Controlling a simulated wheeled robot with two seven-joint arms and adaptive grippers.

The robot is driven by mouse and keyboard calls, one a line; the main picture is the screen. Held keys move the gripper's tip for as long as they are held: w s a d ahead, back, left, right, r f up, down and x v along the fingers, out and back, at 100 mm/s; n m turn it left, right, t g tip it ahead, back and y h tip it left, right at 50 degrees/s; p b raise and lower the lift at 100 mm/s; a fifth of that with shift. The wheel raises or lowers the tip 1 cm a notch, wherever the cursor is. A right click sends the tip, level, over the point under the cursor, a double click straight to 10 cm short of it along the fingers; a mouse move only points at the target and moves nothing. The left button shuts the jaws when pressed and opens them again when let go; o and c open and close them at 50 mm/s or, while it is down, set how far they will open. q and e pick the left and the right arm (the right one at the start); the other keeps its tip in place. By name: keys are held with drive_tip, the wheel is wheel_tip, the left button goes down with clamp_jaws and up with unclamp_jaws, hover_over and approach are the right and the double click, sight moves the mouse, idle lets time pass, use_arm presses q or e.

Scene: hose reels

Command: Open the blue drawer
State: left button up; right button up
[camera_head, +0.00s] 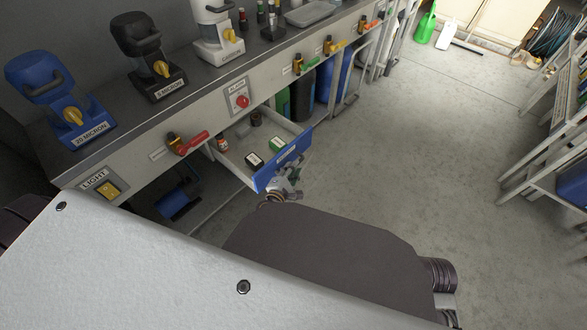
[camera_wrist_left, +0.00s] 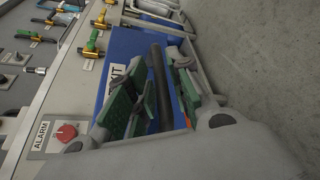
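The blue drawer (camera_head: 284,160) stands pulled out from the bench front in the head view. Its inside shows small boxes and bottles. Its blue front also shows in the left wrist view (camera_wrist_left: 126,46), with a dark bar handle (camera_wrist_left: 158,75) and a partly covered white label. My left gripper (camera_head: 288,184) is at the outer face of the drawer front. In the left wrist view its green-padded fingers (camera_wrist_left: 163,100) are apart, one on each side of the handle, with gaps visible. Whether a pad touches the handle is unclear. My right gripper is not in view.
Blue (camera_head: 62,98), black and white units stand on the bench top. The grey floor (camera_head: 400,150) to the right is clear. Metal racks (camera_head: 550,130) stand at the far right.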

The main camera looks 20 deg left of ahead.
use_arm(q)
drive_tip(key=v, duration=1.1)
idle(0.3)
drive_tip(key=shift+d, duration=0.1)
idle(0.5)
